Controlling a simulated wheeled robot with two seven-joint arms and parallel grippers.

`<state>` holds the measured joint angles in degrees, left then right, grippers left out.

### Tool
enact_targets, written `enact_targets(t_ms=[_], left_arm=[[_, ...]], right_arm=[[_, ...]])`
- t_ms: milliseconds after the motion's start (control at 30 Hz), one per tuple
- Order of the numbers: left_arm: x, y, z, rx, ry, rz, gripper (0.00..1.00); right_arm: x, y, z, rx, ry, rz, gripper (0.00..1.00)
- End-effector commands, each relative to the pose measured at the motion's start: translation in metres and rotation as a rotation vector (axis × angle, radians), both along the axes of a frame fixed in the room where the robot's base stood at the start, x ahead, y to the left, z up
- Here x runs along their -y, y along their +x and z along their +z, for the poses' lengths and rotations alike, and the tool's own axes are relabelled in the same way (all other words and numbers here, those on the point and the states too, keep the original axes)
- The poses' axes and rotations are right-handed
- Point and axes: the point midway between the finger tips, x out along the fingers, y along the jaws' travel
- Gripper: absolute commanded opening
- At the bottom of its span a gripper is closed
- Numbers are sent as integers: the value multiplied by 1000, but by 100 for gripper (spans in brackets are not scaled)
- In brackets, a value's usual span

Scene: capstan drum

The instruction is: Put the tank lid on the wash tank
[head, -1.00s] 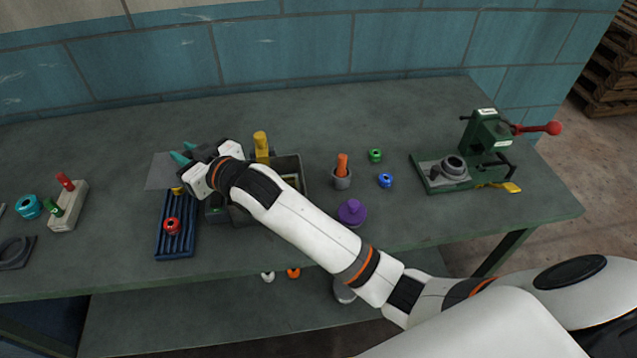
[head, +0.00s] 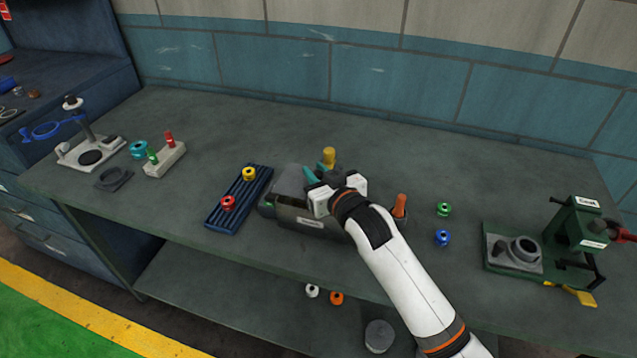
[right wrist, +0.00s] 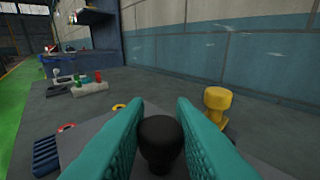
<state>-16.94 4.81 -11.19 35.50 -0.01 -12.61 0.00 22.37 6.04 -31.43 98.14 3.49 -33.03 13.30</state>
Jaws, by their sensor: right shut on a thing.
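My right gripper (head: 318,177) is over the wash tank (head: 305,222), a dark grey box with a pale label on its front. In the right wrist view its teal fingers (right wrist: 160,135) are shut on the black knob (right wrist: 160,138) of the tank lid. The lid is a flat grey plate (head: 288,182), seen at the tank's top left; it also shows under the fingers in the right wrist view (right wrist: 88,135). My gripper and arm hide the tank's right part. I cannot tell whether the lid touches the rim. My left gripper is not in view.
A yellow-topped post (head: 328,157) stands just behind the tank. A blue ribbed tray (head: 240,200) with red and yellow spools lies close on the left. An orange-handled piece (head: 400,204) is close on the right, with a green press (head: 575,235) farther right. The back of the bench is clear.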

Motion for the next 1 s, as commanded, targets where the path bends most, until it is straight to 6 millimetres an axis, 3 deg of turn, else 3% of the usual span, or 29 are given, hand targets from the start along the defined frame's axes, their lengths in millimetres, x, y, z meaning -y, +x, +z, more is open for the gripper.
enact_targets(t_ms=[167,567,600,700,1000], left_arm=[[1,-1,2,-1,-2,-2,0],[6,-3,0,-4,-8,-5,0],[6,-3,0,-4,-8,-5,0],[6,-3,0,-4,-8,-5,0],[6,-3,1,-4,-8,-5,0]], right_arm=[[0,0,-25,-4,-1,0,0],[0,0,-31,-1,0,0,0],[0,0,-31,-2,-1,0,26],[0,0,-31,-2,-1,0,42],[0,0,-30,-1,0,0,44]])
